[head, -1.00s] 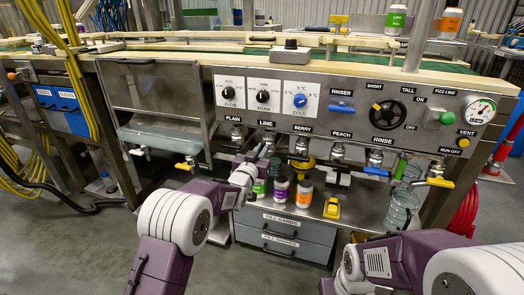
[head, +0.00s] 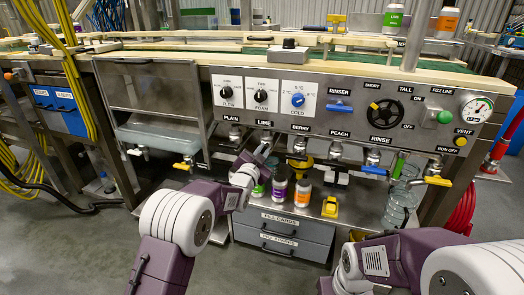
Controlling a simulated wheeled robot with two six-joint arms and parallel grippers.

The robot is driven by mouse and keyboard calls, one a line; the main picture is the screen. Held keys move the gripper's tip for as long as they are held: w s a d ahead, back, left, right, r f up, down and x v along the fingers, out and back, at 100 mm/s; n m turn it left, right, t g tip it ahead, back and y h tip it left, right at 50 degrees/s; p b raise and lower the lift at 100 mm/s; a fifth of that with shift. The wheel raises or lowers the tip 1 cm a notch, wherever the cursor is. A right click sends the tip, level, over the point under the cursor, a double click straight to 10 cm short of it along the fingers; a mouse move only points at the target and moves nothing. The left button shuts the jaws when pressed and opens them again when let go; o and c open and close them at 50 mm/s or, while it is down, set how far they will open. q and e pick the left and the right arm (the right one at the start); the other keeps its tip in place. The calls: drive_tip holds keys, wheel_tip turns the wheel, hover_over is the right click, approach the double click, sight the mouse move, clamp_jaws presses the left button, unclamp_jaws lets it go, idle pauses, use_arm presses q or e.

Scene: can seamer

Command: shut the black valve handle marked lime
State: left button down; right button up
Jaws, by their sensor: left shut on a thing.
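The lime tap (head: 266,134) sits under the LIME label (head: 264,122), second from the left in the row of taps on the steel panel. My left gripper (head: 262,152) is at this tap, coming up from the lower left. It is shut on the black lime valve handle, which is mostly hidden by the fingers, so I cannot tell its exact angle. My right arm comes in at the lower right; its gripper does not show.
The plain tap (head: 235,134) is close on the left and the berry tap (head: 299,143) on the right. Below stand a green can (head: 259,189), a purple can (head: 279,186) and an orange can (head: 303,191). A yellow device (head: 330,207) is farther right.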

use_arm(q)
drive_tip(key=shift+d+f+m, duration=0.15)
drive_tip(key=shift+m, duration=0.95)
drive_tip(key=c, duration=1.5)
unclamp_jaws()
